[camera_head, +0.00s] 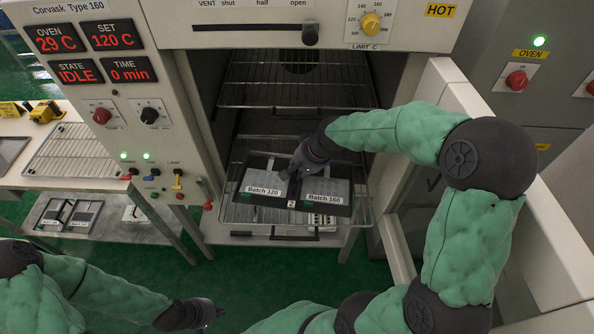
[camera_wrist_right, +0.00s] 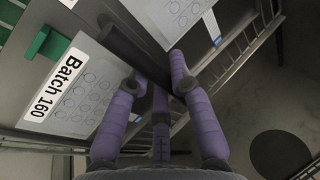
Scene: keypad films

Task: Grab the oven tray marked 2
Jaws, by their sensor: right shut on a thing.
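The dark oven tray (camera_head: 268,203) lies on a wire rack inside the open oven. A white tag with a 2 (camera_head: 291,204) is on its front edge. The tray bears a Batch 120 sheet (camera_head: 263,180) at left and a Batch 160 sheet (camera_head: 326,187) at right. My right gripper (camera_head: 292,176) reaches down to the tray's middle between the sheets. In the right wrist view its purple fingers (camera_wrist_right: 158,82) are closed about the dark raised bar (camera_wrist_right: 128,48) of the tray; the exact contact is partly hidden. My left gripper (camera_head: 207,311) is low and empty, away from the oven.
An empty wire rack (camera_head: 300,92) sits above the tray. The open oven door (camera_head: 450,95) stands at right, close to my right arm. A bench with a wire rack (camera_head: 75,150) is at left, with framed plates (camera_head: 70,214) on its lower shelf.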

